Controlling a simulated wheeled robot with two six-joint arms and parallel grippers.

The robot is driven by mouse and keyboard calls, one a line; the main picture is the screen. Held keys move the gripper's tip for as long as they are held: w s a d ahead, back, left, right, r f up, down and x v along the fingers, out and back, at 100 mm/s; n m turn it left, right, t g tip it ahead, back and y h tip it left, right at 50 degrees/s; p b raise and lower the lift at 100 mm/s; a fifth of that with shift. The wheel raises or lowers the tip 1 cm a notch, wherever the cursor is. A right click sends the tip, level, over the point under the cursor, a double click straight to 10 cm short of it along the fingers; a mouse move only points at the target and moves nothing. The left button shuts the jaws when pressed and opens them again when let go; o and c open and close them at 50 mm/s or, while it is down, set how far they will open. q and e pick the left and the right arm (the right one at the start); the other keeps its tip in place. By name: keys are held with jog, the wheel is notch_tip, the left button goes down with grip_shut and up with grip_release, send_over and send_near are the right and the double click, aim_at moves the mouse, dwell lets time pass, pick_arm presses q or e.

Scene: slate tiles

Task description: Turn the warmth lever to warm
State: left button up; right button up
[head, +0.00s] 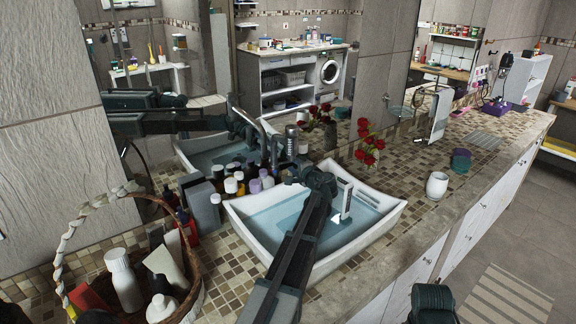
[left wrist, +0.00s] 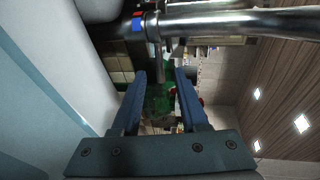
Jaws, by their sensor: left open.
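A chrome faucet stands behind the white basin (head: 392,222); its upper part (head: 291,138) shows in the head view. In the left wrist view its thick chrome spout (left wrist: 235,22) crosses the top. A thin metal lever (left wrist: 155,40) sticks out of the faucet body, beside small red and blue marks (left wrist: 138,22). My left gripper (head: 297,168) reaches over the basin to the faucet. Its two fingers (left wrist: 162,82) are open, with the lever's tip just beyond and roughly between them; I see no contact.
Several bottles (head: 238,184) crowd left of the faucet. Red flowers (head: 369,142) stand behind the basin. A wicker basket (head: 196,272) with bottles is at the front left. A white cup (head: 437,186) stands right of the basin. The counter's far right has some free room.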

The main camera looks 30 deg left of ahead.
aim_at(288, 162)
pick_arm(q)
jog(key=shift+x, duration=1.85)
grip_shut()
